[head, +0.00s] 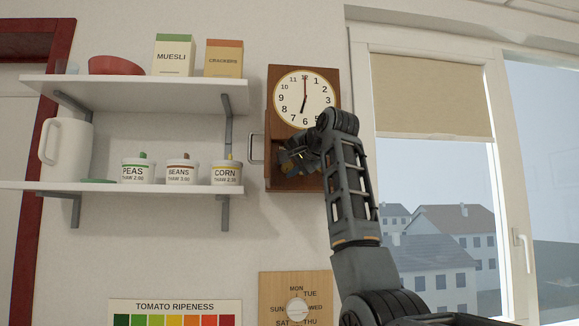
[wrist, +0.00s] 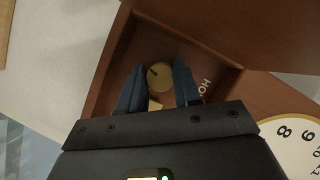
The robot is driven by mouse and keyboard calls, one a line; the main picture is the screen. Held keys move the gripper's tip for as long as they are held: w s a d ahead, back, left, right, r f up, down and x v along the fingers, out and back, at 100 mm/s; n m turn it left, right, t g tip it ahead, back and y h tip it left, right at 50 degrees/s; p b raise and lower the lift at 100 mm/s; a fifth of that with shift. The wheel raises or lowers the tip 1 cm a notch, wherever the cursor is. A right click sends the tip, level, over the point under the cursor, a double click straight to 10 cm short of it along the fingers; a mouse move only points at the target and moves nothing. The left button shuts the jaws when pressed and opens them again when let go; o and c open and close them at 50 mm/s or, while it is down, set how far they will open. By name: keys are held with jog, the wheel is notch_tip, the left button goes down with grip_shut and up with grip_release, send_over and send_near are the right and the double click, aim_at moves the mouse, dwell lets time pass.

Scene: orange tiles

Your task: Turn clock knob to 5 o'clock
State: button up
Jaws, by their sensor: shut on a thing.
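The wooden wall clock (head: 318,72) hangs between the shelves and the window. Its white dial (head: 290,97) has one hand pointing up at 12 and one pointing down, between 6 and 7. The lower compartment of the case is open. Inside it, a round brass knob (wrist: 160,77) with a short dark mark shows in the wrist view, beside lettering that starts "HO". My gripper (wrist: 158,72) reaches into the compartment with one dark finger on each side of the knob, shut on it. In the head view my gripper (head: 297,158) hides the knob.
The clock's compartment door with a metal handle (head: 253,148) stands open on the left. Shelves with canisters, a jug and boxes lie farther left. A wooden day dial (head: 270,290) is mounted below. A window with a blind (head: 430,95) is on the right.

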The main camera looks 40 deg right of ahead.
jog(key=n+g+h, duration=0.1)
jog(key=n, duration=0.1)
jog(key=shift+r+n+g, duration=0.1)
jog(key=shift+n+g, duration=0.2)
jog(key=shift+n, duration=0.1)
jog(key=n+g+h, duration=0.1)
jog(key=n, duration=0.2)
jog(key=shift+a+g+h, duration=0.1)
jog(key=shift+g+h, duration=0.3)
dwell(0.5)
jog(key=o, duration=1.1)
jog(key=shift+w, duration=0.1)
jog(key=shift+c, duration=0.2)
